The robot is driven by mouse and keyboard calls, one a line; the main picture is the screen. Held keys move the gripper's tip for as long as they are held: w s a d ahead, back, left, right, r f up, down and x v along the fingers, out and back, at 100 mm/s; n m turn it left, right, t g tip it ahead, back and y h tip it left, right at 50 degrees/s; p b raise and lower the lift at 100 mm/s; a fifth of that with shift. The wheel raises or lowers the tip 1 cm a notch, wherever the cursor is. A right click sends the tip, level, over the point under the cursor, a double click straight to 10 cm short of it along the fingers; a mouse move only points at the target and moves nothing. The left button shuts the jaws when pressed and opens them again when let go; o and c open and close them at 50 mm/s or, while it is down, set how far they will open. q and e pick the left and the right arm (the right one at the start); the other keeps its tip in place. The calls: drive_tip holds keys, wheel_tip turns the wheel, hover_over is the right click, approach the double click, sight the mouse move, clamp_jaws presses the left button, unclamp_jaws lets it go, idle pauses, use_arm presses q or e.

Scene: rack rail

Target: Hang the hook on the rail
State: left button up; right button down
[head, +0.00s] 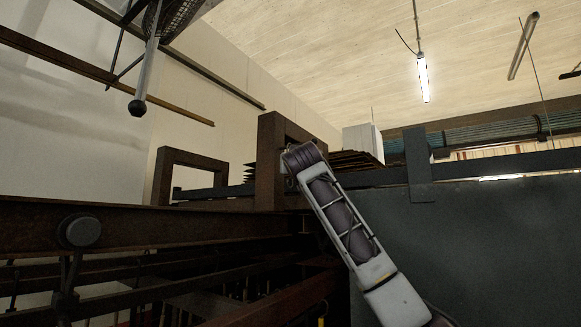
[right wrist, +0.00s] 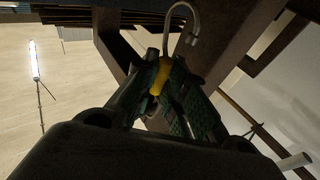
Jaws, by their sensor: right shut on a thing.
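In the right wrist view, my right gripper (right wrist: 160,82) is shut on the yellow part of a hook (right wrist: 156,79). The hook's bare metal end (right wrist: 193,30) rises past the fingertips and curves over at the top of the view. Brown beams (right wrist: 232,45) show behind it; I cannot tell whether the hook touches any of them. In the head view my right arm reaches up from the lower right, and the gripper and hook are hidden. Several bars could be the rail, such as the long rusty beam (head: 150,226) at left; I cannot tell which. My left gripper is not in view.
A rusty upright frame (head: 270,160) stands by my right arm's far end. A large dark grey panel (head: 480,235) fills the right. A rod with a dark ball end (head: 138,107) hangs at upper left. Dark bars crowd the lower left. The space below the ceiling is open.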

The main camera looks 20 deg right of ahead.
drive_tip(key=shift+s+a+r, duration=0.1)
drive_tip(key=shift+r, duration=0.6)
idle(0.8)
drive_tip(key=shift+s+a+r, duration=0.3)
drive_tip(key=shift+a+r, duration=0.1)
drive_tip(key=shift+r, duration=0.25)
idle(0.6)
drive_tip(key=s+a+b, duration=0.2)
drive_tip(key=s+a, duration=0.2)
drive_tip(key=a, duration=0.1)
drive_tip(key=shift+s+a, duration=0.15)
drive_tip(key=shift+a, duration=0.15)
idle(0.9)
drive_tip(key=shift+d, duration=0.1)
